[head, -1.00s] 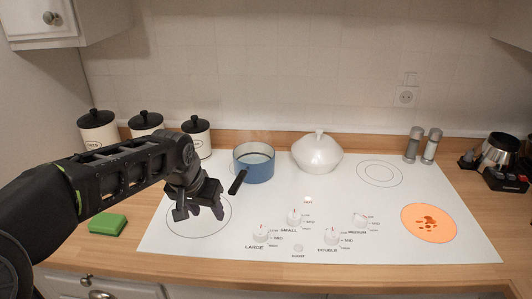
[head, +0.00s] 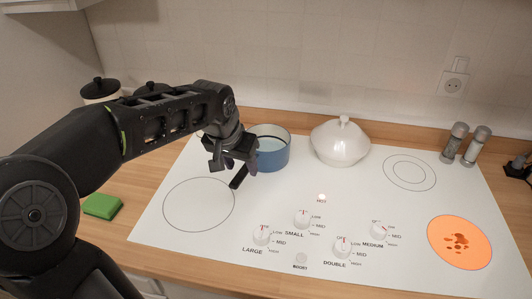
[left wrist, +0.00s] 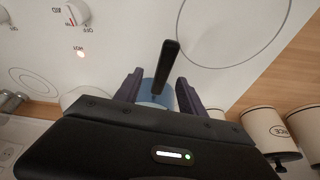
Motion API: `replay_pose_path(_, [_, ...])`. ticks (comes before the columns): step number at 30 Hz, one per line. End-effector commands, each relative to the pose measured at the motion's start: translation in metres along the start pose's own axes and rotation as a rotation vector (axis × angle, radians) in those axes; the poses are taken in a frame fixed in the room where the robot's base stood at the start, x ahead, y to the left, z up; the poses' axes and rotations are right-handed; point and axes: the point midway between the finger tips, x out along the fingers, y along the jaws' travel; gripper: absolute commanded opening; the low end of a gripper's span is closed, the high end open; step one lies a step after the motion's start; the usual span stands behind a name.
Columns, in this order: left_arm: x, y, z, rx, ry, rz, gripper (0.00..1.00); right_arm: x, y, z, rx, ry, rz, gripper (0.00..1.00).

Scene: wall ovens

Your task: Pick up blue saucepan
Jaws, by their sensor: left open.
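The blue saucepan (head: 272,152) sits at the back of the white cooktop, with its black handle (head: 238,178) pointing toward the front left. My left gripper (head: 233,167) is open and hovers over the handle, just left of the pan body, which it partly hides. In the left wrist view the handle (left wrist: 166,62) shows between the two spread fingers of the gripper (left wrist: 158,88), with a bit of the blue pan (left wrist: 155,98) behind it. I cannot tell whether a finger touches the handle. My right gripper is not in view.
A white lidded pot (head: 341,143) stands right of the saucepan. An orange glowing burner (head: 460,242) with dark spots is at the right. Knobs (head: 302,220) line the front. Canisters (head: 100,91) stand behind my arm, and a green sponge (head: 102,205) lies at left.

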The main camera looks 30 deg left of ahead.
Motion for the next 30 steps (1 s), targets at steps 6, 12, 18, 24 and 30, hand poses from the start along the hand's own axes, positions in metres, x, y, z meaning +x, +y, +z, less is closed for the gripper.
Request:
replay_pose_path(6, [0.016, 0.000, 0.000, -0.001, -0.003, 0.001, 0.47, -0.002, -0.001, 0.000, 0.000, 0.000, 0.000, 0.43])
replay_pose_path(12, [0.027, 0.000, 0.000, 0.000, 0.000, 0.000, 0.47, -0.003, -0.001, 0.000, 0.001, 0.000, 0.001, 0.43])
replay_pose_path(18, [0.027, 0.000, 0.000, 0.000, 0.000, 0.000, 0.47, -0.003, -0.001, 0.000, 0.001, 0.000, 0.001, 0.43])
replay_pose_path(24, [0.043, -0.003, 0.000, 0.000, -0.005, 0.000, 0.47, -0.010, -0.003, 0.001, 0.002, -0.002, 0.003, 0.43])
replay_pose_path(30, [0.072, -0.004, 0.000, -0.001, -0.003, -0.001, 0.47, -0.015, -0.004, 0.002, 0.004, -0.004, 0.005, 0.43])
